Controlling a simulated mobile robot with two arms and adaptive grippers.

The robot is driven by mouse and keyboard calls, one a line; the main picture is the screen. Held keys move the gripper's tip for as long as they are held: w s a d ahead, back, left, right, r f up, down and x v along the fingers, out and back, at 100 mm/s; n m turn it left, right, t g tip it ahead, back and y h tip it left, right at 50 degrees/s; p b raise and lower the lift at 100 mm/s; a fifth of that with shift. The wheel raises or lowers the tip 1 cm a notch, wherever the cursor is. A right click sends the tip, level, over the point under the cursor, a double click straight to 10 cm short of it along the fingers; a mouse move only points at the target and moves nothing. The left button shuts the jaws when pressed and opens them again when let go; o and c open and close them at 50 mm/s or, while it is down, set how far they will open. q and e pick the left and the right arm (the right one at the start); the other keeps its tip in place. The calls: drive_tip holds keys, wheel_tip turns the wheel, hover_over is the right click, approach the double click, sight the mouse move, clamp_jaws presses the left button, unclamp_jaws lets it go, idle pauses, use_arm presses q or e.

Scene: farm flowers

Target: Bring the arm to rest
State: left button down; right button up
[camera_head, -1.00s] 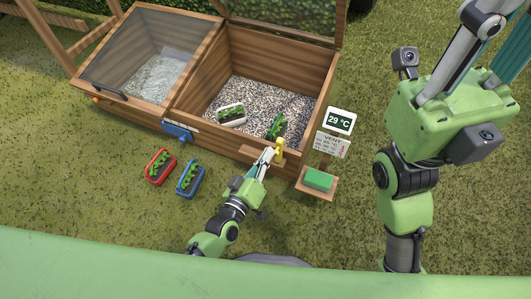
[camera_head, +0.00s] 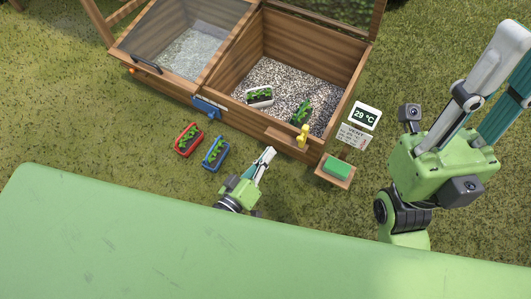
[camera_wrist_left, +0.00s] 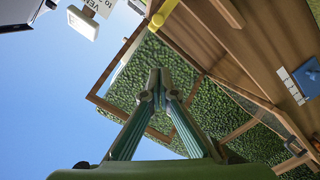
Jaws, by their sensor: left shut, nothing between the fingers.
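My left gripper (camera_head: 269,152) is shut and empty. It is in the lower middle of the head view, in front of the wooden cold frame (camera_head: 233,111) and apart from it. In the left wrist view its fingertips (camera_wrist_left: 159,84) meet with nothing between them. Most of the left arm is hidden behind the large green surface across the bottom of the head view. My right arm is raised at the right of the head view. Its gripper fingers (camera_head: 510,85) point up toward the right edge, and their closure is unclear.
A yellow fitting (camera_head: 303,134) stands at the frame's front edge. A red planter (camera_head: 188,139) and a blue planter (camera_head: 215,153) sit on the grass. A white planter (camera_head: 259,96) is inside the open bay. A green block (camera_head: 337,167) rests on a small shelf beneath the 29 °C display (camera_head: 364,116).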

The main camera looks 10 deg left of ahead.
use_arm(q)
drive_tip(key=shift+s+a, duration=0.15)
drive_tip(key=shift+s, duration=0.25)
